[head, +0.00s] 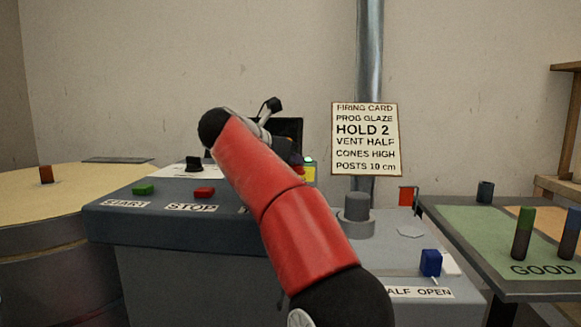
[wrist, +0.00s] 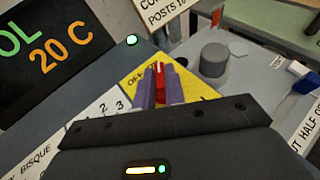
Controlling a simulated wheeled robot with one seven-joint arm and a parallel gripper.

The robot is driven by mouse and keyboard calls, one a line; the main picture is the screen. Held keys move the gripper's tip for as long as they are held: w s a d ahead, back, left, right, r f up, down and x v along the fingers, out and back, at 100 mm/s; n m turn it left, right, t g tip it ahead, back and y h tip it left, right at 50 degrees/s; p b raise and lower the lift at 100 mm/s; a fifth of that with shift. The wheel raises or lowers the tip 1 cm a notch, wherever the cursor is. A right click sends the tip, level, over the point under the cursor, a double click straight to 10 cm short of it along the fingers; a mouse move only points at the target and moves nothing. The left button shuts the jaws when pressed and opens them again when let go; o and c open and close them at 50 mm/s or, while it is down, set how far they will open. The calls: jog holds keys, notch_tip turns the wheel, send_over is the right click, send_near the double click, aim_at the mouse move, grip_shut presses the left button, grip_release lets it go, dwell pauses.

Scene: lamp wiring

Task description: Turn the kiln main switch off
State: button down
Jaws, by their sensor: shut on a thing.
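The kiln main switch is a red lever (wrist: 159,76) on a yellow plate (wrist: 137,73) marked OFF at its upper left. My gripper (wrist: 159,88) is shut on the red lever, with a purple finger on each side. Part of the lever is hidden between the fingers, and the plate's lower part is hidden by the gripper body. In the head view my red arm covers most of the switch, and only an edge of the yellow plate (head: 310,174) shows.
A lit green lamp (wrist: 132,40) sits near the plate, beside a dark display (wrist: 45,45) reading 20 C. The panel bears a green START button (head: 143,189) and a red STOP button (head: 204,192). A grey knob (head: 356,207) and blue block (head: 431,263) stand right.

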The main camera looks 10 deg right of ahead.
jog(key=n+t+y, duration=0.1)
jog(key=n+t+y+b, duration=0.1)
jog(key=n+y+b, duration=0.1)
jog(key=shift+s+d+n+t, duration=0.3)
jog(key=shift+d+t, duration=0.05)
jog(key=shift+t, duration=0.05)
jog(key=n+y, duration=0.1)
jog(key=n+t+y, duration=0.1)
jog(key=n+y, duration=0.1)
jog(key=shift+d+t+y, duration=0.25)
jog(key=shift+t+y, duration=0.15)
jog(key=n+y, duration=0.1)
jog(key=n+y+b, duration=0.1)
jog(key=shift+d+f+t+y, duration=0.1)
jog(key=shift+d+t+y, duration=0.1)
jog(key=shift+t+y, duration=0.1)
jog(key=n+y+b, duration=0.2)
jog(key=shift+d+n+y, duration=0.1)
jog(key=shift+n+y, duration=0.2)
jog(key=shift+n+y+b, duration=0.75)
jog(key=shift+n+y, duration=0.35)
jog(key=shift+y, duration=0.1)
jog(key=shift+w+d+n+g+y, duration=0.1)
jog(key=shift+n+g+y, duration=0.6)
jog(key=shift+n+y, duration=0.45)
jog(key=shift+y, duration=0.25)
